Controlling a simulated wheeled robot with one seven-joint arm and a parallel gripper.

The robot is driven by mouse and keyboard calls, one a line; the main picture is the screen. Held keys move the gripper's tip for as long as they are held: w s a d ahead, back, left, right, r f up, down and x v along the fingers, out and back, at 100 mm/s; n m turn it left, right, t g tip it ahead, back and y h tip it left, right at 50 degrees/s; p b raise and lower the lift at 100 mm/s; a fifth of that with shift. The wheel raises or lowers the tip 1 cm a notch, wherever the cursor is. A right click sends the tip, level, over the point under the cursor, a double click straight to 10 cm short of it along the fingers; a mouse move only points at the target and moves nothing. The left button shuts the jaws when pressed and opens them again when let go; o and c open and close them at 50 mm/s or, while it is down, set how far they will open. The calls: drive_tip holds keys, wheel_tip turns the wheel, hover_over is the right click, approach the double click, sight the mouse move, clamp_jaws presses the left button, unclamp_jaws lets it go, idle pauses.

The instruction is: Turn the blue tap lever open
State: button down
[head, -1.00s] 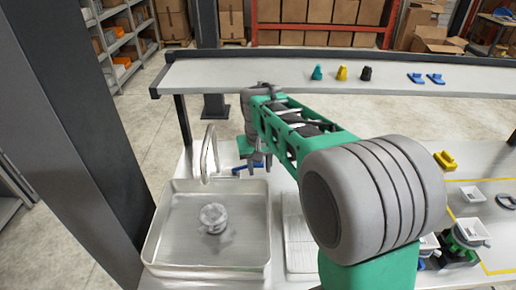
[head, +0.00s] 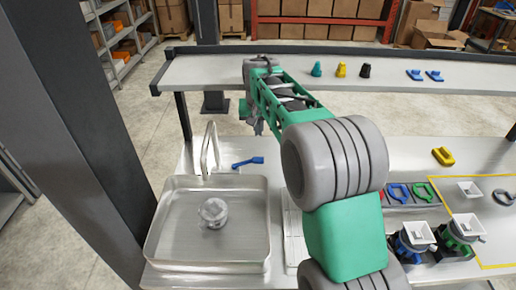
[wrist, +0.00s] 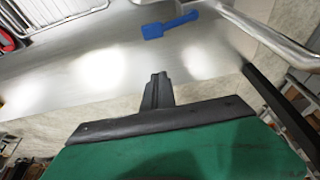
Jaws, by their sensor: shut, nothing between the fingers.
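The blue tap lever (head: 248,162) lies just right of the base of the silver tap (head: 209,150), pointing right and a little away from me. In the wrist view, the blue lever (wrist: 170,26) is near the top, and the tap pipe (wrist: 265,30) crosses the upper right. My gripper (head: 257,127) is shut and empty, beyond the lever in the head view. In the wrist view, my gripper's closed fingers (wrist: 158,80) are clear of the lever, with bare counter showing between them.
A metal sink (head: 160,225) holds a round clear container (head: 213,212). A raised shelf (head: 210,70) runs behind, carrying small coloured parts. To the right are a yellow part (head: 443,156) and dispensers with white hoppers (head: 417,233). A dark post stands at left.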

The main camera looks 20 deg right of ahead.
sight(248, 163)
wheel_tip(248, 163, down, 8)
drive_tip(key=s+p, duration=0.1)
drive_tip(key=p, duration=0.2)
drive_tip(key=shift+a+p, duration=0.15)
drive_tip(key=shift+p, duration=0.25)
drive_tip(key=shift+s, duration=0.1)
